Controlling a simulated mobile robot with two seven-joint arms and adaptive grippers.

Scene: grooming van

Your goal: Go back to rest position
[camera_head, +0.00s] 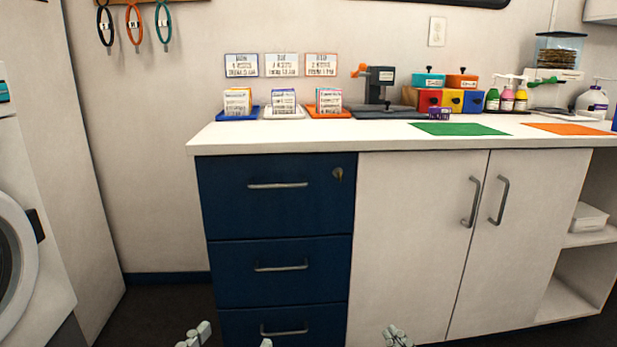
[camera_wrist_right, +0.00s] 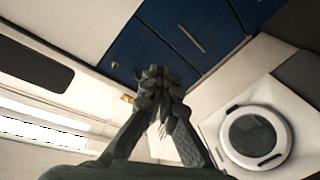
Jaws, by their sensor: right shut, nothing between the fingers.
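My right gripper (camera_head: 397,337) shows only its fingertips at the bottom edge of the head view, in front of the white cabinet doors. In the right wrist view the right gripper (camera_wrist_right: 160,88) has its fingers together, shut and empty, with blue drawers beyond it. My left gripper (camera_head: 231,341) shows two fingertips at the bottom edge of the head view, set well apart with nothing seen between them. The rest of both grippers is cut off by the frame. Neither gripper touches the furniture in view.
A white counter (camera_head: 300,137) stands over blue drawers (camera_head: 277,195) and white doors (camera_head: 415,240). On it are card stands, a black clamp device (camera_head: 380,90), coloured boxes, bottles, and a green mat (camera_head: 460,129). A white washer (camera_head: 30,230) stands left. Dark floor shows between.

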